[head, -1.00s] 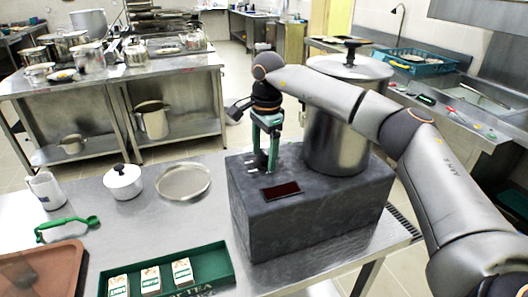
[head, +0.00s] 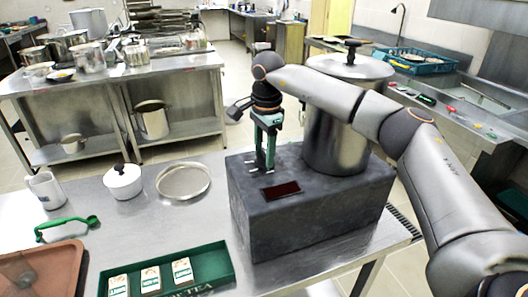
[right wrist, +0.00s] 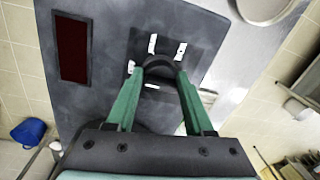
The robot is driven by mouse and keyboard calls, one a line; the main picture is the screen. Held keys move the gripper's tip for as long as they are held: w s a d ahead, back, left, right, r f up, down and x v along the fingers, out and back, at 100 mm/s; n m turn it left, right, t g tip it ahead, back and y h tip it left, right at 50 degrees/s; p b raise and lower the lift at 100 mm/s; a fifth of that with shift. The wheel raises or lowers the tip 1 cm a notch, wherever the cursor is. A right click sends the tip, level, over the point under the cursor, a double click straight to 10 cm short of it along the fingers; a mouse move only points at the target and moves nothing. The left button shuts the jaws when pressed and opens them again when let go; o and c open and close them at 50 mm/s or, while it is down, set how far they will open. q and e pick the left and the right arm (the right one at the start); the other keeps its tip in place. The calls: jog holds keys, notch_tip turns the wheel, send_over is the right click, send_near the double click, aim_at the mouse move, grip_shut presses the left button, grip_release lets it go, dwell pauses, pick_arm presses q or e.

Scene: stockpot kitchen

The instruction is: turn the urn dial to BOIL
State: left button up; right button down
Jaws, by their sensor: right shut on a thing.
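The steel urn (head: 335,140) stands on a dark grey block-shaped base (head: 310,215) on the table. My right gripper (head: 265,168) points down at the top of this base, left of the urn. In the right wrist view its green fingers (right wrist: 160,68) are shut on the dark round dial (right wrist: 158,60), one finger on each side. White marks (right wrist: 152,43) lie around the dial. I cannot read any lettering or tell which mark the dial points at. A dark red display panel (head: 282,190) is in front of the gripper; it also shows in the right wrist view (right wrist: 72,50). My left gripper is not in view.
On the table left of the base are a round sieve (head: 183,181), a white lidded pot (head: 123,182), a white jug (head: 46,188), a green-handled tool (head: 66,226), a green tea box (head: 205,275) and a brown tray (head: 40,270). Bare table lies between them.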

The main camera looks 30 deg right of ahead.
jog(key=shift+m+p, duration=0.65)
jog(key=shift+m, duration=0.25)
jog(key=m+p, duration=0.1)
jog(key=m, duration=0.2)
jog(key=shift+p, duration=0.4)
jog(key=m+p, duration=0.1)
jog(key=m, duration=0.2)
jog(key=shift+h, duration=0.3)
jog(key=m, duration=0.3)
jog(key=shift+w+p, duration=0.1)
jog(key=shift+p, duration=0.25)
jog(key=m, duration=0.6)
jog(key=shift+g, duration=0.4)
jog(key=m, duration=0.7)
jog(key=shift+w, duration=0.1)
jog(key=shift+d, duration=0.1)
